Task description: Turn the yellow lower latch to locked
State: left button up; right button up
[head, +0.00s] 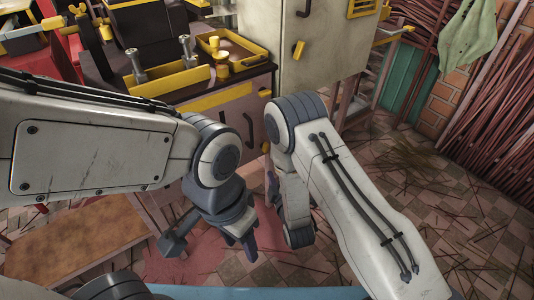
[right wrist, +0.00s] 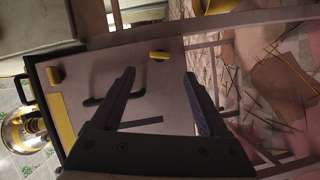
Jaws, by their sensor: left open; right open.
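The lower cabinet front carries a small yellow lower latch (right wrist: 160,55), seen in the right wrist view beyond and between my open fingers, nearer the top of the picture. Its long side lies about level in that tilted picture. In the head view the latch (head: 266,147) shows only as a small yellow bit beside my right arm. My right gripper (right wrist: 160,95) is open and empty, facing the cabinet front, apart from the latch. In the head view it (head: 271,186) is mostly hidden by my arm. My left gripper (head: 240,238) is open and empty, low over the floor.
Another yellow latch (right wrist: 56,75) and a black handle (right wrist: 105,90) sit on the same cabinet front. A tall cabinet (head: 330,45) with a yellow latch (head: 298,49) stands behind. Yellow trays (head: 235,70) lie on the counter. The tiled floor (head: 430,210) at right is open, strewn with sticks.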

aim_at(266, 149)
jog(key=b+x, duration=0.2)
jog(key=x, duration=0.6)
jog(key=shift+w+a, duration=0.1)
jog(key=shift+w, duration=0.15)
grip_shut()
